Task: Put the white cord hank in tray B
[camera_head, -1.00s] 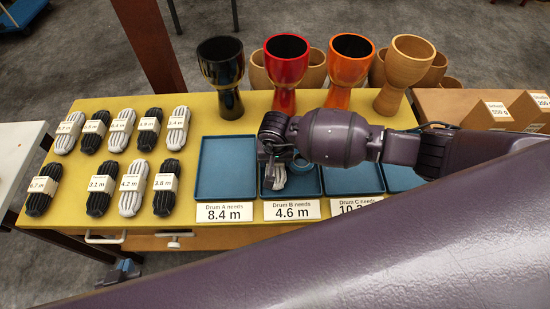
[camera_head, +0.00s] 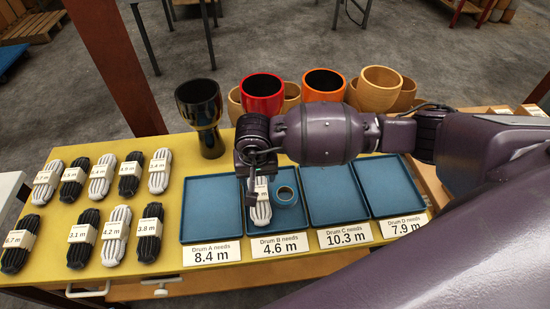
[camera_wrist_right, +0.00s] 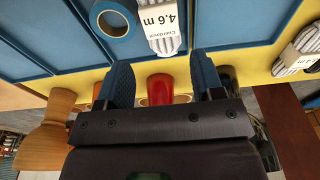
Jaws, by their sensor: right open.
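The white cord hank (camera_head: 262,213) lies in blue tray B (camera_head: 301,224), behind the "Drum B needs 4.6 m" card. In the right wrist view the hank (camera_wrist_right: 166,43) has a paper band reading 4.6 m. My right gripper (camera_wrist_right: 162,65) is open, and its blue fingers are apart with nothing between them. In the head view the right gripper (camera_head: 252,190) is over tray B, at the far end of the hank, and partly hides it. The left gripper is not in view.
A blue ring like a tape roll (camera_head: 285,196) lies beside the hank in tray B. Trays A (camera_head: 211,210), C (camera_head: 335,195) and D (camera_head: 388,184) look empty. Several dark and white hanks (camera_head: 117,238) lie at left. Goblet drums (camera_head: 206,115) stand behind the trays.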

